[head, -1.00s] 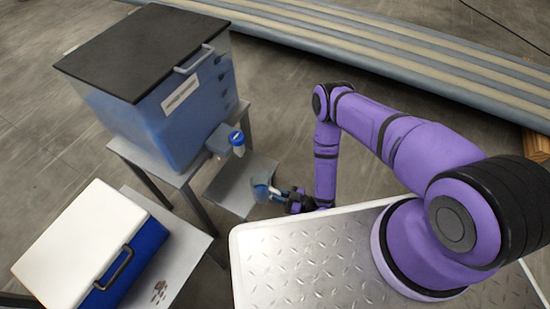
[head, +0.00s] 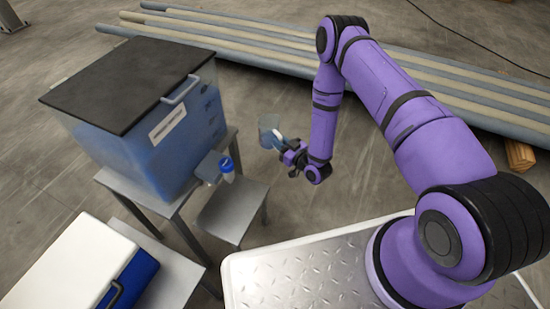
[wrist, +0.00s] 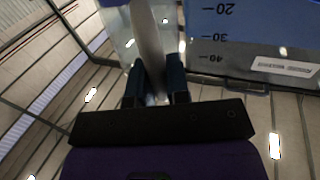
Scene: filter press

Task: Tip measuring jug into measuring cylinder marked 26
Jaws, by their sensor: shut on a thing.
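The measuring jug (head: 268,127) is a small clear vessel with bluish contents, held up in the air to the right of the blue tank. My gripper (head: 284,147) is shut on its pale handle. In the wrist view the handle (wrist: 148,45) stands between my two dark fingers, and part of the clear jug wall (wrist: 120,35) shows behind it. In the head view the jug looks roughly upright. No measuring cylinder marked 26 can be made out in either view.
A tank of blue liquid (head: 165,150) with a black lid (head: 125,75) stands on a grey table. Its blue-topped tap (head: 226,166) overhangs a lower stand (head: 235,212), whose top is clear. A blue-and-white cool box (head: 75,265) sits front left. Pipes (head: 300,60) lie behind.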

